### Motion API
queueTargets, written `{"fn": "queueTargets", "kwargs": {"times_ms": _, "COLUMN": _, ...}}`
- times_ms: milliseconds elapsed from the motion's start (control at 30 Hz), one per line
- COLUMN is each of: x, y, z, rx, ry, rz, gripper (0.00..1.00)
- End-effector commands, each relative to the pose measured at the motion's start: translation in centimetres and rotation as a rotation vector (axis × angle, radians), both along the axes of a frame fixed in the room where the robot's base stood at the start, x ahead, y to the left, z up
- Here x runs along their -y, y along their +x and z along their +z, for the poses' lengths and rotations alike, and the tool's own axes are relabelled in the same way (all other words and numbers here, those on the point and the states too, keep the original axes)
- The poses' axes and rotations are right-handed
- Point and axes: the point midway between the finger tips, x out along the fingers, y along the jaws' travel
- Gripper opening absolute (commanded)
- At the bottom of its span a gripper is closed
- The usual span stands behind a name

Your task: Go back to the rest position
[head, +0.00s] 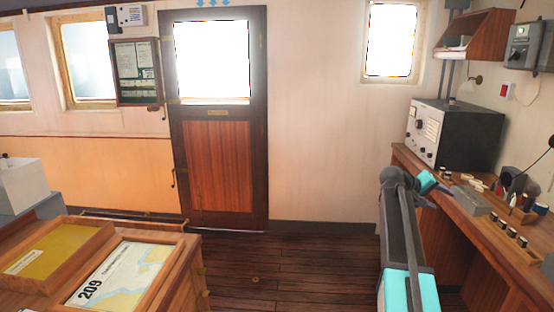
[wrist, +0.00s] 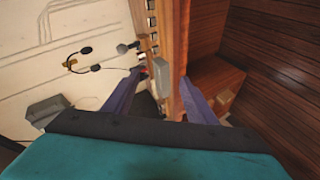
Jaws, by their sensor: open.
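My arm rises at the right of the head view, with its teal and grey links bent at the top. My gripper (head: 444,188) is at the left edge of the wooden counter (head: 515,262). In the wrist view, my gripper (wrist: 160,92) has its two purple fingers spread wide with nothing held between them. A small grey box (wrist: 162,75) shows beyond the gap between the fingers, on the counter. The same grey box shows in the head view (head: 476,201). Part of the counter is hidden behind my gripper.
A black and grey radio set (head: 452,135) stands at the counter's far end. Several small dark and light pieces lie along the counter. A chart table (head: 190,262) with a framed chart (head: 120,275) is at lower left. Open wooden floor (head: 285,265) lies between, before a closed door (head: 217,155).

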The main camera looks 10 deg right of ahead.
Motion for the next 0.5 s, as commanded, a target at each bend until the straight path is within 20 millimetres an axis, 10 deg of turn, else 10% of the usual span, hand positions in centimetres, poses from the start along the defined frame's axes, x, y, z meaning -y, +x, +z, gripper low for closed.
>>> {"fn": "queueTargets", "kwargs": {"times_ms": 500, "x": -11.7, "y": 1.6, "z": -21.4, "rx": -0.169, "ry": 0.197, "rz": 0.122, "gripper": 0.52}}
